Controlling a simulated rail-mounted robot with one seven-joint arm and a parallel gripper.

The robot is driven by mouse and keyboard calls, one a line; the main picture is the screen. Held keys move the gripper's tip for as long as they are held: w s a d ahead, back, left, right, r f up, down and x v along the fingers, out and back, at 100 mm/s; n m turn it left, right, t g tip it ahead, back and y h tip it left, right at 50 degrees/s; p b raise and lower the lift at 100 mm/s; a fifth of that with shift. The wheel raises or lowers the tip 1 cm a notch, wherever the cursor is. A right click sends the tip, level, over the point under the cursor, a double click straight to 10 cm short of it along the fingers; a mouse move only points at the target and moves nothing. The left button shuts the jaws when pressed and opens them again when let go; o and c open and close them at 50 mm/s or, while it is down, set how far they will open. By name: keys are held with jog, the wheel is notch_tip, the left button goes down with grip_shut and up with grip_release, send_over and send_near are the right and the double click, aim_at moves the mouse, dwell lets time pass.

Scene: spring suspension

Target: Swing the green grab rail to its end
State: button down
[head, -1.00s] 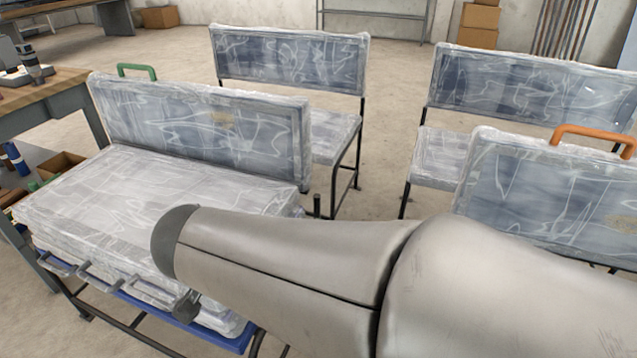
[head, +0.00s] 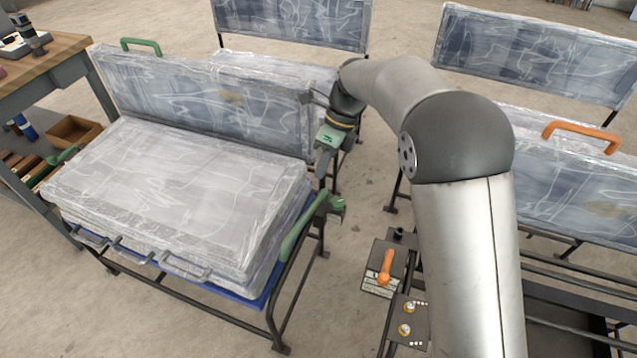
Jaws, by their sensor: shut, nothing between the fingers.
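A green grab rail (head: 141,46) stands as a small arched handle on the top left edge of the near-left seat back (head: 200,96). A second green bar (head: 300,228) slopes along the right side of that same seat, like an armrest. My gripper (head: 323,178) points down by the right end of the seat back, close to the upper end of the sloping green bar and well away from the arched rail. It is shut and holds nothing. Its fingertips are small and dark, so I cannot tell whether they touch the bar.
The plastic-wrapped seat cushions (head: 180,185) fill the left bench. An orange rail (head: 580,132) tops the right seat back. A control box with an orange lever (head: 386,268) stands below my arm. A workbench (head: 50,75) is at left. Bare floor shows between the seats.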

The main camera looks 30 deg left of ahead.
aim_at(301, 222)
jog(key=b+x, duration=0.3)
jog(key=x, duration=1)
jog(key=shift+s+f, duration=0.25)
jog(key=shift+f, duration=0.1)
